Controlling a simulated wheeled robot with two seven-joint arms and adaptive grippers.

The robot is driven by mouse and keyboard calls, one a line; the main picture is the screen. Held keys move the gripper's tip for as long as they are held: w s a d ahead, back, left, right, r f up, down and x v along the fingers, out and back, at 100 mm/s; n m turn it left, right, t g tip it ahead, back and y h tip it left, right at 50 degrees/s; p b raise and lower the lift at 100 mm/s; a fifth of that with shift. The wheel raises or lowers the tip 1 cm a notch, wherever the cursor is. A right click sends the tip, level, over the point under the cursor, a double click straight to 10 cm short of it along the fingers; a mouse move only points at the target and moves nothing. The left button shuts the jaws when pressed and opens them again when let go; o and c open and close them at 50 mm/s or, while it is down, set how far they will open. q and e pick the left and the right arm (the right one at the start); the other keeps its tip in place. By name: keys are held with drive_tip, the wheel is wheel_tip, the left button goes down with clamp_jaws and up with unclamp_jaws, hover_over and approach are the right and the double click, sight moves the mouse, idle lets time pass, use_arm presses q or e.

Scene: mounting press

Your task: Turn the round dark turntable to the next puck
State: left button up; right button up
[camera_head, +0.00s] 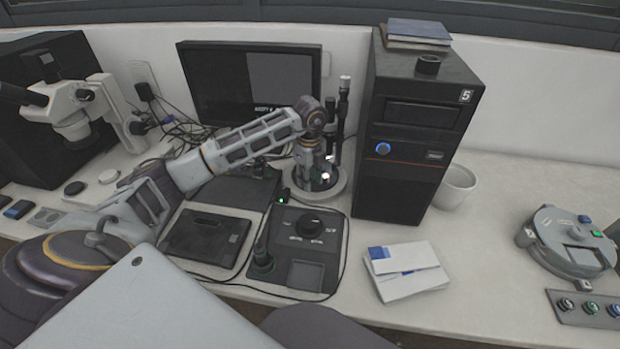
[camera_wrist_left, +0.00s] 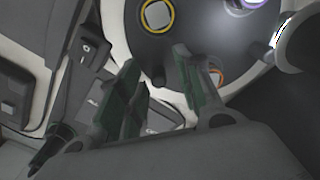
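The round dark turntable (camera_head: 318,187) sits in a pale ring at the back of the desk, between the monitor and the black tower. In the left wrist view the dark disc (camera_wrist_left: 195,32) fills the upper middle. On it are a puck with a pale square and yellow rim (camera_wrist_left: 157,16), an orange-rimmed puck (camera_wrist_left: 216,77) partly behind a finger, and a purplish one (camera_wrist_left: 252,3) cut by the top edge. My left gripper (camera_wrist_left: 155,60) is open with its fingers apart over the disc's near edge; contact cannot be told. In the head view it (camera_head: 307,180) points down at the turntable. My right gripper is not in view.
A microscope stand (camera_head: 343,115) rises behind the turntable. The black tower (camera_head: 415,140) stands close to its right. A control box with a knob (camera_head: 308,225) and cables lies in front.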

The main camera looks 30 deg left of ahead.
use_arm(q)
wheel_tip(320, 180, up, 12)
idle(0.8)
